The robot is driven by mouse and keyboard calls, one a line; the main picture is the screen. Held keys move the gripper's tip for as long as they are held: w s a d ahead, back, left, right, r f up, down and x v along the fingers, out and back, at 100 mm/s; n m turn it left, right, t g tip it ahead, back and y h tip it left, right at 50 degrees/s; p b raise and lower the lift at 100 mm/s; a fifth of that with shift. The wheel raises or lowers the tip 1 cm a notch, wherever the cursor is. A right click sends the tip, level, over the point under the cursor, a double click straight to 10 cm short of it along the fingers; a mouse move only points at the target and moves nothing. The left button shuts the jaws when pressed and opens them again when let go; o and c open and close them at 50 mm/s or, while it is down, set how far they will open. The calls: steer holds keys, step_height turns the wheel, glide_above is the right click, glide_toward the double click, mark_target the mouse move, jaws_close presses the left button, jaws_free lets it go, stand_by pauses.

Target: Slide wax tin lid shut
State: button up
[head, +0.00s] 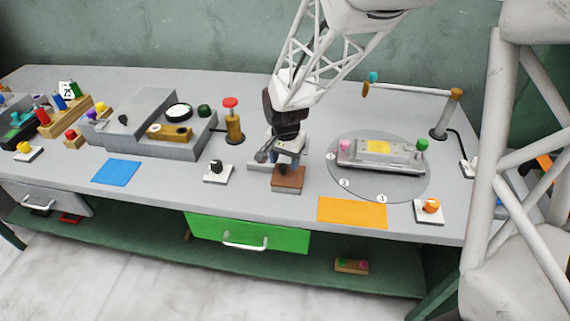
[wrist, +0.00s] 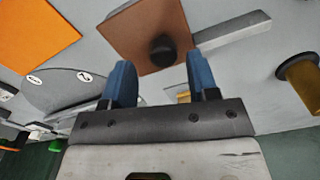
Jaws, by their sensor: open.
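A brown square lid (head: 288,184) with a dark round knob (head: 284,171) sits on the bench in front of my gripper (head: 284,158). In the wrist view the brown lid (wrist: 130,28) is at the top centre, and its knob (wrist: 163,48) appears between the tips of my two blue fingers. My gripper (wrist: 161,62) is spread open, with nothing held. I cannot tell whether the fingers are level with the knob or above it. A pale grey bar (wrist: 235,36) runs beside the lid. The tin itself is not clearly visible.
A black-knobbed white switch plate (head: 218,172) stands left of the lid. An orange mat (head: 352,213) and a round turntable (head: 385,190) with a grey press lie to the right. A red-topped post (head: 233,125) stands behind left.

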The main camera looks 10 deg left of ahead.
steer(key=shift+r, duration=2.6)
steer(key=shift+d, duration=0.1)
steer(key=shift+d+r, duration=0.2)
steer(key=s+d+r+n+t, duration=0.1)
steer(key=s+d+r, duration=0.4)
steer(key=d, duration=0.4)
steer(key=s+d+r, duration=0.5)
steer(key=s+d, duration=0.1)
steer(key=d, duration=0.3)
steer(key=s+d+r+n+t, duration=0.1)
steer(key=s+d+r, duration=0.1)
steer(key=s+d, duration=0.8)
steer(key=shift+s+d+r+n+t, duration=0.15)
steer(key=shift+s+r+n+t, duration=0.2)
steer(key=shift+s, duration=2.25)
